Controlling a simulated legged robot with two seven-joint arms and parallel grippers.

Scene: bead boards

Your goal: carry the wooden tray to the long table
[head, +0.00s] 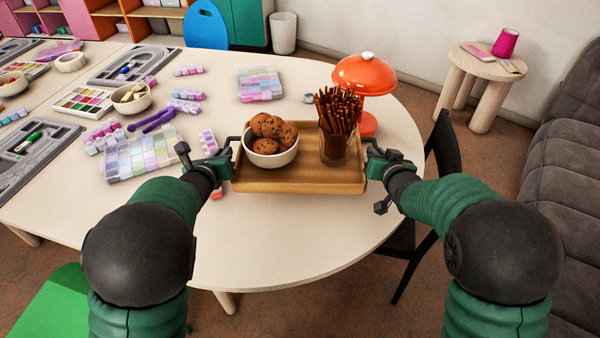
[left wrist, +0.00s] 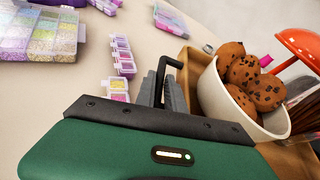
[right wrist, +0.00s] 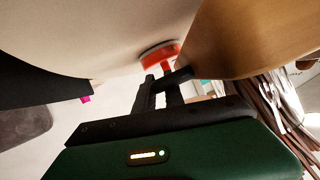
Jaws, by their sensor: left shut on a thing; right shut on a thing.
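The wooden tray (head: 300,186) is over the rounded end of the long pale table (head: 270,245); I cannot tell whether it touches the top. It looks about level and carries a white bowl of cookies (head: 270,158) and a glass of pretzel sticks (head: 338,125). My left gripper (head: 224,160) is shut on the tray's left black handle, which also shows in the left wrist view (left wrist: 168,68). My right gripper (head: 374,158) is shut on the right handle, partly hidden by the fingers in the right wrist view (right wrist: 168,85).
A red lamp (head: 364,75) stands close behind the tray's right side. Bead boxes (head: 140,153) and (head: 259,84) lie left and behind. A black chair (head: 445,150) is at the table's right. The front tabletop is clear. A small stool (head: 484,68) stands back right.

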